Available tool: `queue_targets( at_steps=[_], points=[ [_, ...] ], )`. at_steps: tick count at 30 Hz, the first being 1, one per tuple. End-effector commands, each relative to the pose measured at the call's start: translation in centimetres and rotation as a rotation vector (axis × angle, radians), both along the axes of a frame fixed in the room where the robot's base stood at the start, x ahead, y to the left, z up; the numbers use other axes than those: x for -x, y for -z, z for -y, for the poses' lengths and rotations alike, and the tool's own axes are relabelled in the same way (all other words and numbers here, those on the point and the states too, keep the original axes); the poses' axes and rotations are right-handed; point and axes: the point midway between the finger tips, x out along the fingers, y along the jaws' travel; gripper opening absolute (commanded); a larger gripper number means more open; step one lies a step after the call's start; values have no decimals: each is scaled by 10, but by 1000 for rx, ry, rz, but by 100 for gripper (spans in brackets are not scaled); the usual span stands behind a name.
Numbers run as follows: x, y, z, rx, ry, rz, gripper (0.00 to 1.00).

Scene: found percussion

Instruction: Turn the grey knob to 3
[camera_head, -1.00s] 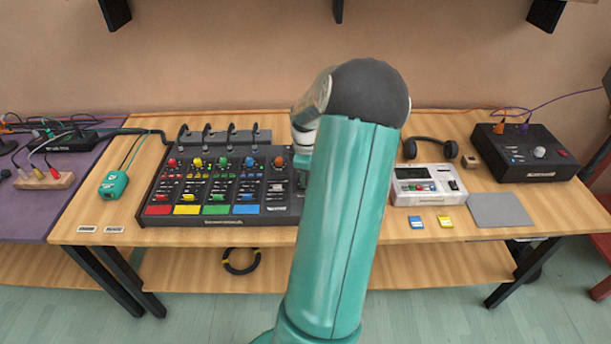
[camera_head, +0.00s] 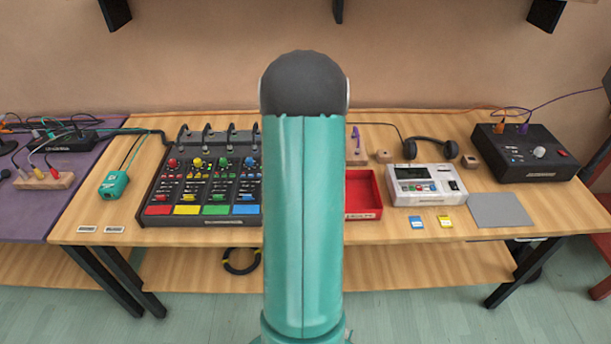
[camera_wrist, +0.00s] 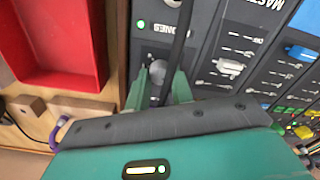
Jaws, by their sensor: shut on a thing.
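The grey knob (camera_wrist: 157,72) shows in the wrist view on the dark panel of the mixer (camera_wrist: 205,45), near a green light and a label that seems to read PHONES. My gripper (camera_wrist: 159,82) has its two green fingers on either side of the knob, shut on it. The knob's pointer and the scale around it are too small or hidden to read. In the head view the mixer (camera_head: 150,205) stands left of my arm, which hides its right end, the grey knob and my gripper.
A dark cable (camera_wrist: 180,45) runs across the panel right beside the knob. A white fader (camera_wrist: 228,67) and a blue fader (camera_wrist: 300,52) lie to the right. A red tray (camera_head: 363,213) stands right of my arm, with a white device (camera_head: 428,198) beyond it.

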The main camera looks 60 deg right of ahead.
Motion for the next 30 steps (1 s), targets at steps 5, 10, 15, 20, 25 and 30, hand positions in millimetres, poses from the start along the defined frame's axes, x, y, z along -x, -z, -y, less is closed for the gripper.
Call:
queue_targets(
  at_steps=[5,10,15,20,25,30],
  points=[
    [-1,-1,0,2,166,1,0],
    [-2,-1,0,2,328,1,0],
    [-1,-1,0,3,489,2,0],
    [-1,-1,0,2,641,1,0],
    [-1,-1,0,2,800,1,0],
    [-1,-1,0,1,945,1,0]
  ],
)
